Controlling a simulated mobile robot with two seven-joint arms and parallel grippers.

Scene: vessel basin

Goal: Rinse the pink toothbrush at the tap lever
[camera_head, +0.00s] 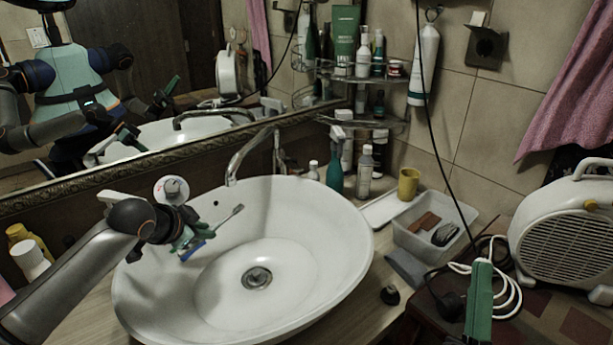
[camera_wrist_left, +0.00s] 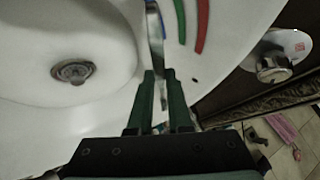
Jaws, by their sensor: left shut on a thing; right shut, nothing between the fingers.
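My left gripper (camera_head: 187,238) is over the left side of the white basin (camera_head: 345,235). It is shut on a slim toothbrush (camera_head: 228,217), whose head points up and right; its colour looks greyish here, not clearly pink. In the left wrist view the left gripper's fingers (camera_wrist_left: 160,95) close on a thin pale handle (camera_wrist_left: 154,35). The chrome tap (camera_head: 248,152) stands at the basin's back rim, its spout end above and apart from the toothbrush. An upright chrome part, perhaps the lever (camera_head: 278,152), stands beside the spout. My right gripper (camera_head: 482,275) is shut and empty at lower right, outside the basin.
A chrome knob on a white disc (camera_head: 172,190) is behind the left gripper. Blue, green and red strips (camera_wrist_left: 202,25) lie near the left fingers. Bottles (camera_head: 365,170), a yellow cup (camera_head: 408,184), a clear tray (camera_head: 435,225) and a white heater (camera_head: 570,230) stand right. The basin's middle is clear.

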